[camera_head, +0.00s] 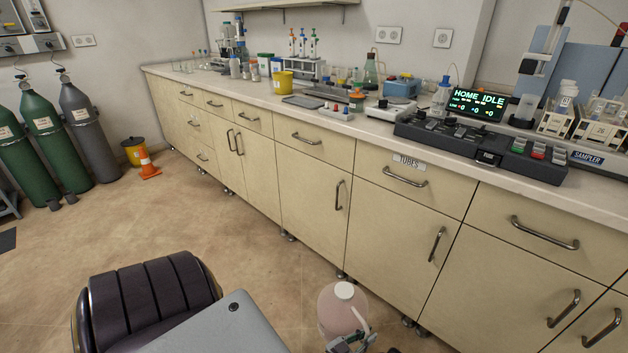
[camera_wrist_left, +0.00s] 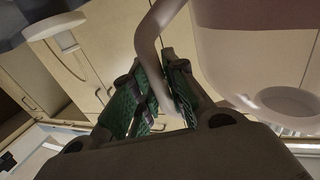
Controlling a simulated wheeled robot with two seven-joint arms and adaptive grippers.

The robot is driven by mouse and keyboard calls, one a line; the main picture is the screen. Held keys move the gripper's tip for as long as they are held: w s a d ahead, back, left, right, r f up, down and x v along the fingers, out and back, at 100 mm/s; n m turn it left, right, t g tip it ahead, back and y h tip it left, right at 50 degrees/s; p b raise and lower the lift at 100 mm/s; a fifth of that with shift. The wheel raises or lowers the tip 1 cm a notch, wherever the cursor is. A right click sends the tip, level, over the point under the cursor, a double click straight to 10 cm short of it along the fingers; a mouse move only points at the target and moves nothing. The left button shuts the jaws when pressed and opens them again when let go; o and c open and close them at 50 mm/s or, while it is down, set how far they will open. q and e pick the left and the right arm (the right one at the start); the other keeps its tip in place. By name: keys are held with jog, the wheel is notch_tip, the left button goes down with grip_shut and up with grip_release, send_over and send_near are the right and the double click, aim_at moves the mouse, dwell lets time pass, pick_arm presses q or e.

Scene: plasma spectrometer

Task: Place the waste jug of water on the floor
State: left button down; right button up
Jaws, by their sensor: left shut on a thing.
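The waste jug (camera_head: 342,304) is a translucent jug with a pinkish liquid and a white cap. It is low at the bottom of the head view, in front of the cabinets, and looks roughly upright there. The left wrist view shows the pale handle (camera_wrist_left: 148,48) between the green-padded fingers of the gripper (camera_wrist_left: 160,92), with the jug body (camera_wrist_left: 245,55) to the right. The jug's base is cut off, so I cannot tell whether it touches the floor (camera_head: 250,255). My right gripper is not in view.
Beige cabinets (camera_head: 315,185) with handles run beside the jug under a bench crowded with lab equipment. Gas cylinders (camera_head: 45,135), an orange cone (camera_head: 148,165) and a yellow bin (camera_head: 131,150) are farther back. The middle floor is clear.

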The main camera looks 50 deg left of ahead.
pick_arm(q)
jog(key=s+a+f, duration=0.1)
jog(key=s+f, duration=0.1)
jog(key=s, duration=0.4)
jog(key=s+a+f+m+h, duration=0.1)
jog(key=s+f, duration=0.2)
jog(key=s, duration=0.2)
jog(key=s+a+f, duration=0.1)
jog(key=s+f, duration=0.2)
jog(key=s, duration=0.3)
jog(key=shift+s+a+h+p, duration=0.15)
jog(key=shift+s+h+p, duration=0.15)
jog(key=shift+s+p, duration=0.1)
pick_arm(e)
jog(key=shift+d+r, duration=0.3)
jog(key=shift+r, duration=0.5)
pick_arm(q)
jog(key=shift+f, duration=0.2)
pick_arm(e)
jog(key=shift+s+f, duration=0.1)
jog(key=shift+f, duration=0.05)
pick_arm(q)
jog(key=shift+f, duration=0.1)
